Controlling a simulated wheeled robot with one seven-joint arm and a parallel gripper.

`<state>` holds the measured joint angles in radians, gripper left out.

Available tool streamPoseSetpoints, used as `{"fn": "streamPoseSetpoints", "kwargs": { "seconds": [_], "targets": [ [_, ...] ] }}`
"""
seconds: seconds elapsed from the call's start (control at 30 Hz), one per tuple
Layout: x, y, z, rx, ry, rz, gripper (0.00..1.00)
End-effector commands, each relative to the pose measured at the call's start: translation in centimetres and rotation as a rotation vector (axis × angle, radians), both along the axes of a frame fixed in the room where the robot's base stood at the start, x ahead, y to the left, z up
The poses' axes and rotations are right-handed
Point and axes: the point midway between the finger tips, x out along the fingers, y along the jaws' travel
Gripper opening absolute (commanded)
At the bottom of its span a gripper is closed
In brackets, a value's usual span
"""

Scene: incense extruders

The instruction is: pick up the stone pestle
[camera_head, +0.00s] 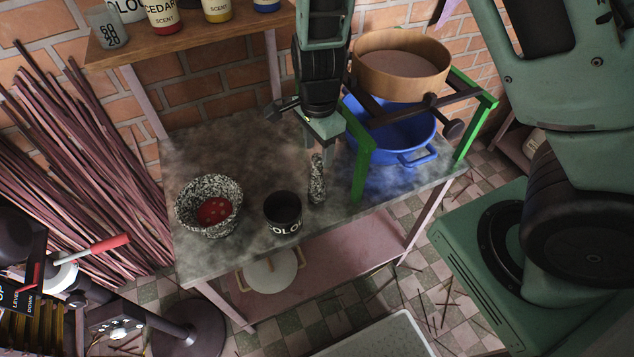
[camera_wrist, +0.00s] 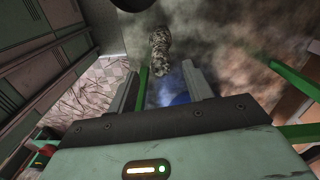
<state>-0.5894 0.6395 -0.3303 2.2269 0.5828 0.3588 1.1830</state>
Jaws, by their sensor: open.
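The stone pestle (camera_head: 317,180) is speckled black and white. It stands near the front of the dark stone-topped table, right of a dark tin. In the wrist view the pestle (camera_wrist: 160,48) shows ahead of my gripper, between the lines of its two fingers. My gripper (camera_wrist: 168,82) is open, with nothing between its fingers. In the head view my gripper (camera_head: 322,135) hangs above and behind the pestle, close to it. The fingertips are hard to make out there, and I cannot tell whether they touch the pestle.
A speckled mortar (camera_head: 208,206) with red contents stands left on the table (camera_head: 250,150). A dark tin (camera_head: 283,213) is close left of the pestle. A green frame (camera_head: 362,160) holding a wooden sieve (camera_head: 402,65) over a blue basin (camera_head: 395,135) stands close right.

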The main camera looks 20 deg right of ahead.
Motion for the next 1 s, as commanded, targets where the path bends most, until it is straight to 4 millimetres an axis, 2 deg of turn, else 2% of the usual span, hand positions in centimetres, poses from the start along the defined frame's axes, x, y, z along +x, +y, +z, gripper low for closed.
{"fn": "streamPoseSetpoints", "kwargs": {
  "seconds": [0.27, 0.53, 0.67, 0.87, 1.0],
  "targets": [
    [0.0, 0.0, -2.1, 0.000, 0.002, 0.000, 0.51],
    [0.1, 0.0, -5.8, 0.000, 0.002, -0.001, 0.51],
    [0.1, 0.1, -6.5, 0.001, 0.000, 0.000, 0.51],
    [0.1, 0.1, -6.5, 0.001, -0.001, 0.001, 0.51],
    [0.1, 0.1, -6.5, 0.001, -0.001, 0.001, 0.12]
  ]
}}
